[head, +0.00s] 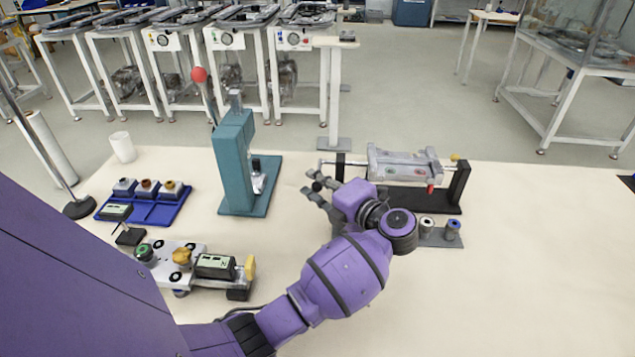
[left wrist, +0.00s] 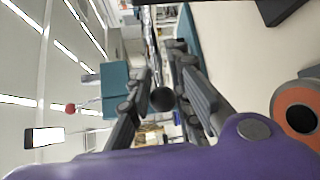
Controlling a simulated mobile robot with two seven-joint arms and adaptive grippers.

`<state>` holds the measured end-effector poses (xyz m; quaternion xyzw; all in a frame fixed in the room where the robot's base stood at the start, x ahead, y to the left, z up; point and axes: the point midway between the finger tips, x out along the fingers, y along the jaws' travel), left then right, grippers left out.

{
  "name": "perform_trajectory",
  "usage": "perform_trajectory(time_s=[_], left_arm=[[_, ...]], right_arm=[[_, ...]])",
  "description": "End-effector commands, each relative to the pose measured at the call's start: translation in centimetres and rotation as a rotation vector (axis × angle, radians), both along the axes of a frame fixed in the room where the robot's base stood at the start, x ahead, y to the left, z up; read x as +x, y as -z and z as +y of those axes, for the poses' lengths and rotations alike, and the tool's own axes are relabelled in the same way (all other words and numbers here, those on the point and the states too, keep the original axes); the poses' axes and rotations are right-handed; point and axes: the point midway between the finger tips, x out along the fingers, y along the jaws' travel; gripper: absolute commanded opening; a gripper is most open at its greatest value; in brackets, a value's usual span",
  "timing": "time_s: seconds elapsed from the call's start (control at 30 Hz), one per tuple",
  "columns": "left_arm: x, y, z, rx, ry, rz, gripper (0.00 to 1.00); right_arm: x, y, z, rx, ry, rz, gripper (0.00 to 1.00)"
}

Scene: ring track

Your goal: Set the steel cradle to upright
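The steel cradle (head: 404,165) is a grey metal trough hung between two black uprights on a dark base at the back right of the table. It looks roughly level, with a red knob (head: 430,188) hanging low at its right end. A thin steel rod reaches out past the left upright. My left gripper (head: 311,184) is just left of and in front of that end, fingers spread. In the left wrist view its fingers (left wrist: 165,112) stand apart with a dark round knob (left wrist: 162,99) between them, contact unclear. My purple forearm hides part of the stand. My right gripper is not in view.
A teal press (head: 234,165) with a red ball lever stands left of my gripper. A blue tray (head: 145,208) and a plate with small fixtures (head: 190,262) lie at left. Two spools (head: 440,228) sit in front of the stand.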

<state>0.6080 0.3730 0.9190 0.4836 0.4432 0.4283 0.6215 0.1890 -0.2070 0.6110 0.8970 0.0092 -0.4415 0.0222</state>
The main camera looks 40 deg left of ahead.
Motion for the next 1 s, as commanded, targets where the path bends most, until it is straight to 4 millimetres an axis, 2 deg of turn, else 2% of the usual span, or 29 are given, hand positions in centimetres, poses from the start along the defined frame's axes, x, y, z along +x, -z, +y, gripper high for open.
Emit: perform_trajectory(time_s=[0.53, 1.0], left_arm=[[-0.03, 0.28, -0.12, -0.005, 0.001, 0.006, 0.0], [0.87, -0.04, -0.17, -0.025, 0.001, 0.038, 0.0]], right_arm=[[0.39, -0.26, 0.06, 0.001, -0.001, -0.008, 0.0], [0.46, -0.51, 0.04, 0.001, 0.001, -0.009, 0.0]])
